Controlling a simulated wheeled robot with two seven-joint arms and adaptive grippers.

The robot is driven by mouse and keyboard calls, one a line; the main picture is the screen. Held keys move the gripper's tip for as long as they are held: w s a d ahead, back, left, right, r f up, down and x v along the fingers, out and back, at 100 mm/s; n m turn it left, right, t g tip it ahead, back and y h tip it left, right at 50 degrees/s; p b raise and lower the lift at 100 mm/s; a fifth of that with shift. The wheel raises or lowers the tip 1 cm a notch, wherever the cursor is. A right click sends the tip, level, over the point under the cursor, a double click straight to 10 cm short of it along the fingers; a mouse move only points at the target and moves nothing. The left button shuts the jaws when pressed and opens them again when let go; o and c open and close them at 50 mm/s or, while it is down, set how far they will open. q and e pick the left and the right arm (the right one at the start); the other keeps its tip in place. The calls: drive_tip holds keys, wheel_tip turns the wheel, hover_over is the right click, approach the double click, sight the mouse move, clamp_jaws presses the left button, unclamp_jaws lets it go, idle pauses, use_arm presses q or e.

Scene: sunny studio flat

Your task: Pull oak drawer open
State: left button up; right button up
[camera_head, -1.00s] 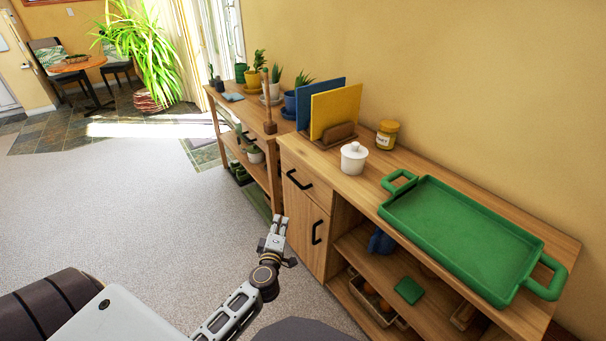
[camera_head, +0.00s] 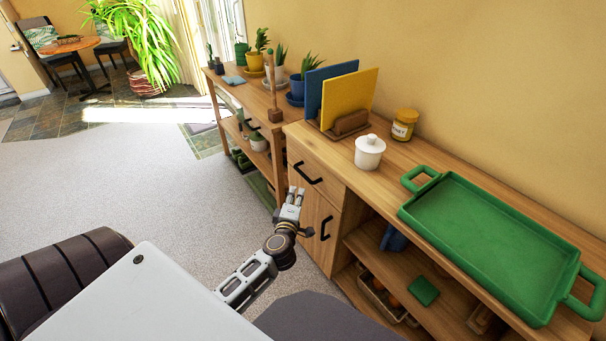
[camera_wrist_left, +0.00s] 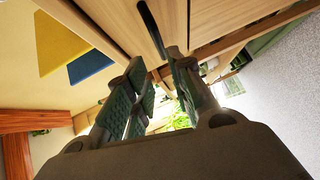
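The oak drawer (camera_head: 316,179) is the upper left front of the wooden cabinet in the head view. It looks shut and has a black bar handle (camera_head: 304,173). My left gripper (camera_head: 296,193) is just below and in front of this handle, with its fingertips apart and nothing between them. In the left wrist view, its open fingers (camera_wrist_left: 160,82) point at the wooden fronts. A black handle (camera_wrist_left: 151,28) shows there beyond the fingertips, close to the right-hand finger; I cannot tell whether they touch. My right gripper is out of view.
A cabinet door with its own black handle (camera_head: 326,228) is below the drawer. On the cabinet top are a green tray (camera_head: 490,235), a white jar (camera_head: 369,154), a honey jar (camera_head: 404,124) and upright boards (camera_head: 349,100). Open carpet (camera_head: 130,185) lies to the left.

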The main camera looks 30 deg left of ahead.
sight(302, 173)
use_arm(q)
drive_tip(key=shift+w+a, duration=0.1)
drive_tip(key=shift+w, duration=0.05)
drive_tip(key=shift+b+x, duration=1.55)
drive_tip(key=shift+x, duration=5.2)
clamp_jaws()
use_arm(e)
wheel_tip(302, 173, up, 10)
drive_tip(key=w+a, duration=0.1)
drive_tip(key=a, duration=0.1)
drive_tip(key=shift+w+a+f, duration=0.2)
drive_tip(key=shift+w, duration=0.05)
